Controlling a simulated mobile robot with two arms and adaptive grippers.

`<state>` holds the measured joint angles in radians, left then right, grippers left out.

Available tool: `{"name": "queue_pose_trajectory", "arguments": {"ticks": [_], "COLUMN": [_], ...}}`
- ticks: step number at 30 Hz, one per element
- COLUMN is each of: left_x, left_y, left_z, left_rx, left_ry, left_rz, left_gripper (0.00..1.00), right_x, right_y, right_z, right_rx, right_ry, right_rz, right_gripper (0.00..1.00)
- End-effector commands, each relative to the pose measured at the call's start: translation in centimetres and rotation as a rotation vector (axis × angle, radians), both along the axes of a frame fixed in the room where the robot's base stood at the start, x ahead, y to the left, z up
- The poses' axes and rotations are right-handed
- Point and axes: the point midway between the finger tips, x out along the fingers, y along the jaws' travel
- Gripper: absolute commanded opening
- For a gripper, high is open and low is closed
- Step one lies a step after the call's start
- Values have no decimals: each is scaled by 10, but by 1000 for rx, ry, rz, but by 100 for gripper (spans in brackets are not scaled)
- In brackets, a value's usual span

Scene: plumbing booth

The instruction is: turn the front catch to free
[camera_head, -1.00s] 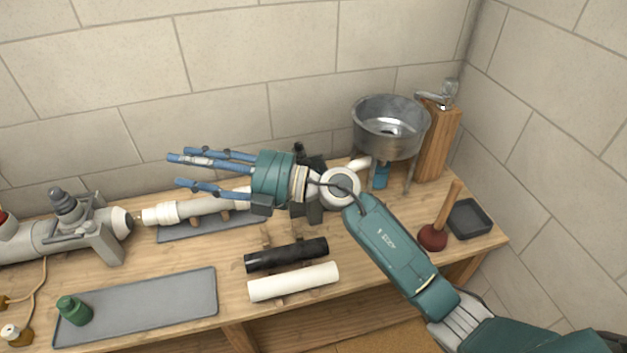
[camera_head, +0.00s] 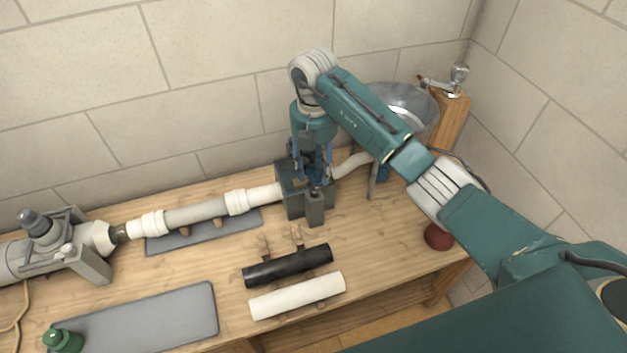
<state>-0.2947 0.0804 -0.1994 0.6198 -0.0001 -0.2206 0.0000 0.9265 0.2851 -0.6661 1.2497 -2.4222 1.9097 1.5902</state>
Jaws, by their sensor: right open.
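A dark grey clamp block (camera_head: 293,203) stands on the bench around the right part of the white pipe run (camera_head: 208,211). A grey upright piece on its front side (camera_head: 315,208) looks like the front catch. Its exact setting is hard to tell. My right gripper (camera_head: 314,178) points straight down over the clamp, its blue fingers open around or just above the top of the front piece. I cannot tell whether they touch it. The fingers hide part of the clamp's top and its back side. My left gripper is not in view.
A black tube (camera_head: 288,265) and a white tube (camera_head: 297,296) lie on rests in front of the clamp. A metal basin (camera_head: 405,105) stands behind my right arm. A grey mat (camera_head: 145,318) and a grey machine (camera_head: 60,250) are at left. The wall is close behind.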

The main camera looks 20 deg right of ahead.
Motion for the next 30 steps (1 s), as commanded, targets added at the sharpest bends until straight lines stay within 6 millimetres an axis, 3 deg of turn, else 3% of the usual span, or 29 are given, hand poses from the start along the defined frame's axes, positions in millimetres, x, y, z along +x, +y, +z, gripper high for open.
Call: {"name": "queue_pose_trajectory", "arguments": {"ticks": [3, 6, 8, 15, 19, 23, 30], "left_x": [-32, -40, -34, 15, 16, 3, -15], "left_y": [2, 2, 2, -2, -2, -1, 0], "left_z": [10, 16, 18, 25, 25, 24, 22], "left_rx": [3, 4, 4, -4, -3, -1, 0], "left_ry": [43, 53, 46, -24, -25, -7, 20], "left_rz": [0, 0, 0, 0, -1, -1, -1], "left_gripper": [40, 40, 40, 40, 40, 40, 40], "right_x": [-2, -2, -2, -1, -1, -1, -1], "right_y": [1, 1, 1, 1, 1, 1, 1], "right_z": [-22, -40, -50, -71, -73, -73, -72], "right_rx": [2, 3, 3, 3, 3, 3, 4], "right_ry": [5, 4, 4, 1, -1, -1, -1], "right_rz": [0, 1, 1, 3, 3, 3, 3], "right_gripper": [42, 42, 42, 42, 42, 42, 0]}}
